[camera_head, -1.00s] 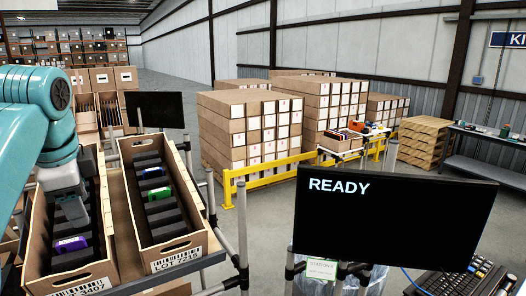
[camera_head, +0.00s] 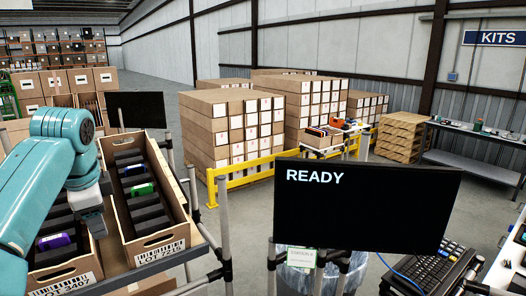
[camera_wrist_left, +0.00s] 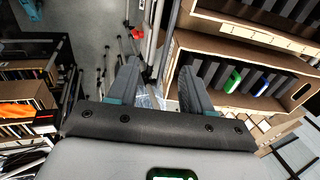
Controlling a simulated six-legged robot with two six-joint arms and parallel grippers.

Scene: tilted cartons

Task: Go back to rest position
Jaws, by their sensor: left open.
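My left gripper (camera_head: 97,226) hangs from the teal arm on the left of the head view, over the neighbouring walls of two tilted cartons. In the left wrist view its two fingers (camera_wrist_left: 158,82) are apart with nothing between them. The left carton (camera_head: 66,272), marked LOT 3407, holds a purple item (camera_head: 56,241) among dark dividers and is partly hidden by my arm. The right carton (camera_head: 158,249) holds a green item (camera_head: 142,189) and a blue item (camera_head: 133,169). The green item (camera_wrist_left: 232,80) also shows in the left wrist view. My right gripper is not in view.
A black monitor reading READY (camera_head: 365,215) stands at front right, with a keyboard (camera_head: 432,268) beside it. Grey posts (camera_head: 224,222) rise right of the cartons. A yellow rail (camera_head: 245,176) and stacked boxes (camera_head: 230,125) stand behind. Open floor lies between.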

